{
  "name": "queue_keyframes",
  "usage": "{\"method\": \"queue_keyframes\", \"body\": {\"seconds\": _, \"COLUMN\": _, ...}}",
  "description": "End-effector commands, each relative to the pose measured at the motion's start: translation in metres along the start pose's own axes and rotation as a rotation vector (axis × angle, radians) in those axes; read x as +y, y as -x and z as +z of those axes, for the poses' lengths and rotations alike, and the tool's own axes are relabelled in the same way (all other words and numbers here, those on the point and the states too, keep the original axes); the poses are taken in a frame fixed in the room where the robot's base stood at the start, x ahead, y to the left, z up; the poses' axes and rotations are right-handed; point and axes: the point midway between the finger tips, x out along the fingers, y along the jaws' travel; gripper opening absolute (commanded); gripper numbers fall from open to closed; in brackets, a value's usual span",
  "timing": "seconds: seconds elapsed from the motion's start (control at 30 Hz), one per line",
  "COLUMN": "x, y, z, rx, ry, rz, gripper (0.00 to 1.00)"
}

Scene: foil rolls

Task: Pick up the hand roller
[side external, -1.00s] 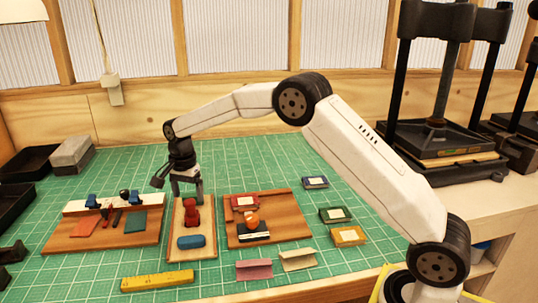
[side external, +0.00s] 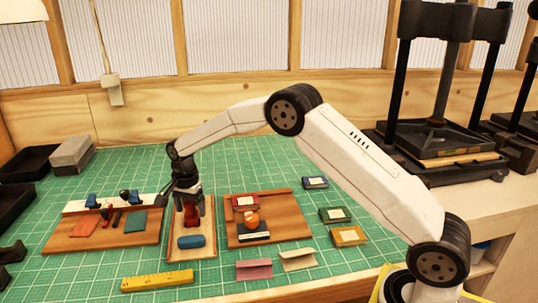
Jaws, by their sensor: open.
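On the narrow wooden board (side external: 177,255) in the middle of the mat lie a red piece (side external: 191,213) and, just in front of it, a blue rounded cylinder (side external: 191,241). They look like the hand roller, but I cannot tell whether the two are one object. My gripper (side external: 189,208) points down over the red piece, open, with its fingers on either side of it. The fingers and wrist hide the upper part of the red piece. I cannot tell whether the fingers touch it.
To the left, a wooden board (side external: 70,240) holds several small tools. To the right, another board (side external: 275,202) holds a red box and an orange-knobbed block (side external: 253,228). Coloured packets (side external: 349,236) lie farther right. A yellow ruler (side external: 157,282) lies in front on the green mat.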

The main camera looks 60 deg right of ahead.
Motion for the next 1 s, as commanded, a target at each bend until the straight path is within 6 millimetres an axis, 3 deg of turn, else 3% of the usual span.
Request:
{"method": "queue_keyframes", "body": {"seconds": 0.2, "x": -0.0001, "y": 0.0005, "z": 0.0000, "rx": 0.000, "ry": 0.000, "rz": 0.000, "gripper": 0.90}}
{"method": "queue_keyframes", "body": {"seconds": 0.4, "x": -0.0001, "y": 0.0006, "z": 0.0000, "rx": 0.000, "ry": 0.000, "rz": 0.000, "gripper": 0.27}}
{"method": "queue_keyframes", "body": {"seconds": 0.5, "x": -0.0002, "y": 0.0006, "z": 0.0000, "rx": 0.000, "ry": 0.000, "rz": -0.001, "gripper": 0.00}}
{"method": "queue_keyframes", "body": {"seconds": 1.0, "x": -0.0008, "y": 0.0084, "z": -0.0002, "rx": 0.001, "ry": 0.000, "rz": -0.002, "gripper": 0.00}}
